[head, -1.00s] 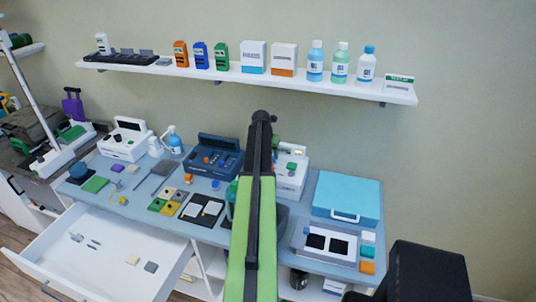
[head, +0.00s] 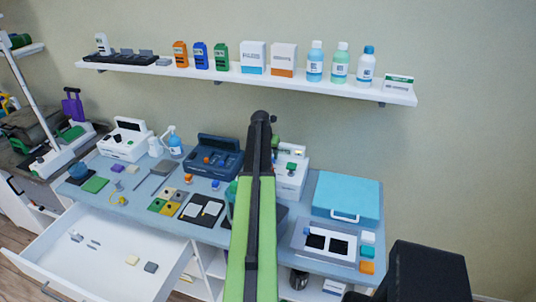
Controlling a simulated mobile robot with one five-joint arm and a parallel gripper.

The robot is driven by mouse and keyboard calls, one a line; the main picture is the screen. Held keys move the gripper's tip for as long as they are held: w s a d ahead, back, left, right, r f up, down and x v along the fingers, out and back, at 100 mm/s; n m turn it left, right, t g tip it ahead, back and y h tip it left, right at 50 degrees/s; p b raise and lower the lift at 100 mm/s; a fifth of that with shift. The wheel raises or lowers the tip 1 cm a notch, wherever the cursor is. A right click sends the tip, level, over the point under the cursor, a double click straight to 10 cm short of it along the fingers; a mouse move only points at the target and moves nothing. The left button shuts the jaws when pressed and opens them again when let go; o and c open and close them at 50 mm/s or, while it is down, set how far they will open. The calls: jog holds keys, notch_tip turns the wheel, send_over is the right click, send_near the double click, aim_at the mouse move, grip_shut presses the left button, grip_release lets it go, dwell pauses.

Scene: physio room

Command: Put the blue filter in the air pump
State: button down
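My arm reaches forward through the middle of the head view. My gripper (head: 274,120) is mostly hidden behind the arm's dark far end, so its fingers and anything in them cannot be made out. A white device (head: 291,178) with a small display and a green part stands just right of the arm and is partly covered by it; it may be the air pump, but its label is unreadable. A small blue piece (head: 215,184) lies on the table left of the arm; I cannot tell whether it is the blue filter.
A dark blue open-lidded unit (head: 218,158) and a white unit (head: 124,142) stand at the back of the table. A light blue case (head: 347,193) and a framed tray (head: 325,252) are on the right. An open white drawer (head: 95,262) juts out front left. A loaded shelf (head: 250,78) hangs above.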

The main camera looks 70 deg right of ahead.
jog(key=shift+f+b, duration=0.5)
dwell(0.3)
dwell(0.4)
grip_release()
dwell(0.3)
jog(key=shift+r, duration=0.1)
notch_tip(320, 180, up, 7)
jog(key=p, duration=0.7)
dwell(0.5)
